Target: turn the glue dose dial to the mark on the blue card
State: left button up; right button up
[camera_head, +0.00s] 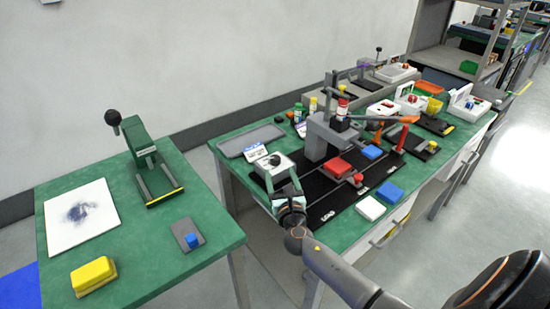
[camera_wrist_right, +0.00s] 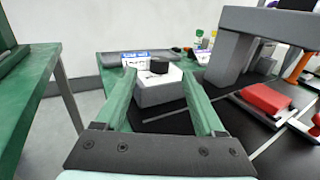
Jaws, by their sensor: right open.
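The glue dose dial is a black round knob (camera_head: 274,160) on top of a pale grey box (camera_head: 283,171) at the left end of the near bench. The knob (camera_wrist_right: 158,65) and its box (camera_wrist_right: 153,91) also show in the right wrist view. A white card with blue print (camera_head: 255,152) stands just behind the box; its mark is too small to read. My right gripper (camera_head: 281,183) is open, its green fingers pointing at the box. In the right wrist view the knob shows between the fingertips (camera_wrist_right: 159,76), with nothing gripped. My left gripper is out of view.
A grey press stand (camera_head: 318,140) rises right of the dial, with a red block (camera_head: 335,167) beside it. A grey tray (camera_head: 250,140) lies behind. A separate green table (camera_head: 130,240) stands left, across a gap.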

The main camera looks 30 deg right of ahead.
aim_at(276, 162)
jog(key=b+x, duration=0.1)
jog(key=x, duration=0.7)
jog(key=shift+w, duration=0.1)
grip_shut()
dwell(0.4)
